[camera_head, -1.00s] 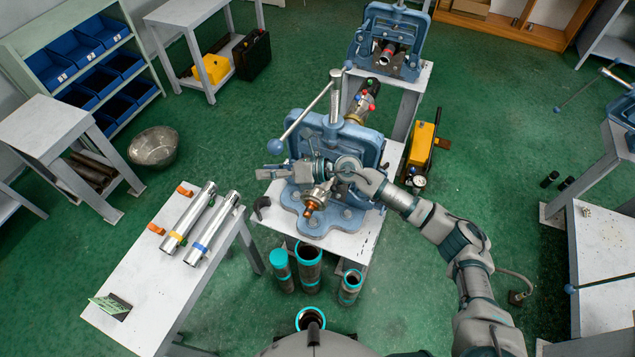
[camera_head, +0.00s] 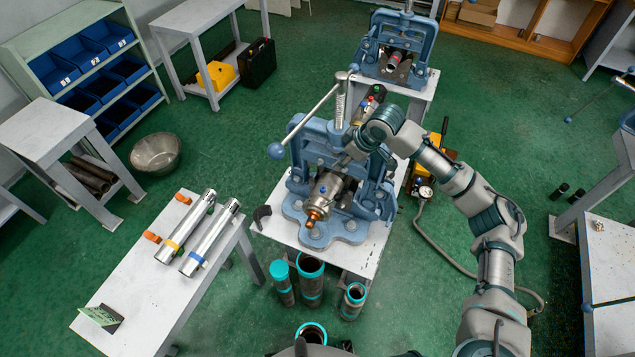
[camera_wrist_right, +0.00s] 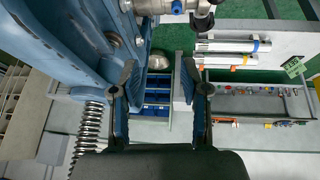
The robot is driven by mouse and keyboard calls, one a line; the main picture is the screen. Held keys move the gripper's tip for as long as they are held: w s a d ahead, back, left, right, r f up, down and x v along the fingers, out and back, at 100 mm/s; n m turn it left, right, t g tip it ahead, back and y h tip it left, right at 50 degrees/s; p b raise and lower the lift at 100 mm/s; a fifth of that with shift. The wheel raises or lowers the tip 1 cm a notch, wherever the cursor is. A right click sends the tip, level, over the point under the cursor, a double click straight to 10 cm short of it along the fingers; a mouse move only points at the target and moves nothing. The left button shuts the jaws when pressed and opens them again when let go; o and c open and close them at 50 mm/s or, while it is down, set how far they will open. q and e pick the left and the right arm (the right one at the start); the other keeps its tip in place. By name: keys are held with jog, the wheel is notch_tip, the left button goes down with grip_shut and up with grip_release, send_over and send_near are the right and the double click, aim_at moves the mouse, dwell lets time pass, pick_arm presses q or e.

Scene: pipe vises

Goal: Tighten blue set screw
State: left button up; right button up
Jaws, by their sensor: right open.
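A blue vise (camera_head: 320,133) on the middle stand holds a metal pipe fitting (camera_head: 329,184) with a copper-coloured end. A small blue screw (camera_head: 322,189) shows on top of the fitting; it also shows at the top of the right wrist view (camera_wrist_right: 177,6). My right arm reaches in from the right, with its wrist bent over the back right of the vise. My right gripper (camera_wrist_right: 160,75) is open, with nothing between its fingers, beside the blue vise frame (camera_wrist_right: 75,45). In the head view its fingers are hard to make out against the vise. My left gripper is out of view.
A long-handled lever with a ball end (camera_head: 277,151) sticks out left of the vise. Another fitting with coloured screws (camera_head: 370,100) is behind it. Two metal pipes (camera_head: 211,235) lie on the left table. Teal-rimmed pipes (camera_head: 311,275) stand in front. A second vise (camera_head: 397,48) is farther back.

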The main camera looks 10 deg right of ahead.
jog(key=s+g, duration=0.1)
jog(key=s, duration=0.1)
send_near(324, 188)
jog(key=shift+g, duration=0.3)
jog(key=x, duration=0.8)
jog(key=shift+w+a+f+p, duration=0.2)
jog(key=shift+f+p, duration=0.05)
jog(key=shift+p, duration=0.05)
jog(key=shift+r, duration=0.1)
grip_shut()
